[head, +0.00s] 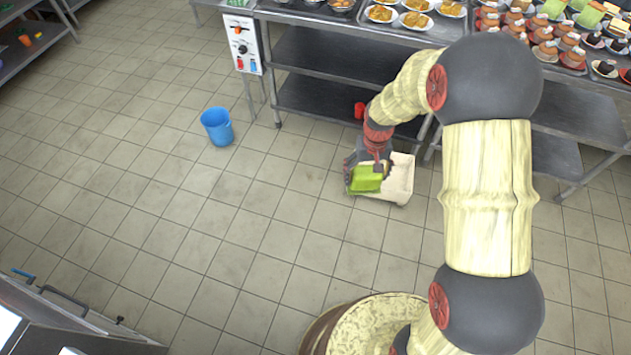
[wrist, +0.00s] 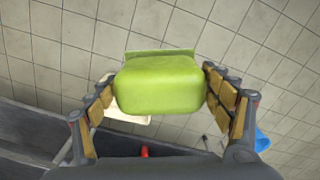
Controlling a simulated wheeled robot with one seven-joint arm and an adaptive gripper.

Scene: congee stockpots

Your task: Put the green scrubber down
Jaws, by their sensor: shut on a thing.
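The green scrubber (wrist: 160,85) is a bright green block with rounded edges, in the middle of the wrist view. It also shows in the head view (head: 367,179). My gripper (head: 368,170) is shut on it, with padded fingers on both its sides in the wrist view (wrist: 162,92). The scrubber is in front of or over the left part of a cream, box-like thing (head: 400,180) near the floor. I cannot tell whether the scrubber touches it.
A blue bucket (head: 217,126) stands on the tiled floor to the left. A red object (head: 359,110) is near the steel shelves (head: 330,55) behind my gripper. Plates of food (head: 417,20) crowd the tables above. A control box (head: 242,44) stands left of the shelves. Open floor lies left and front.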

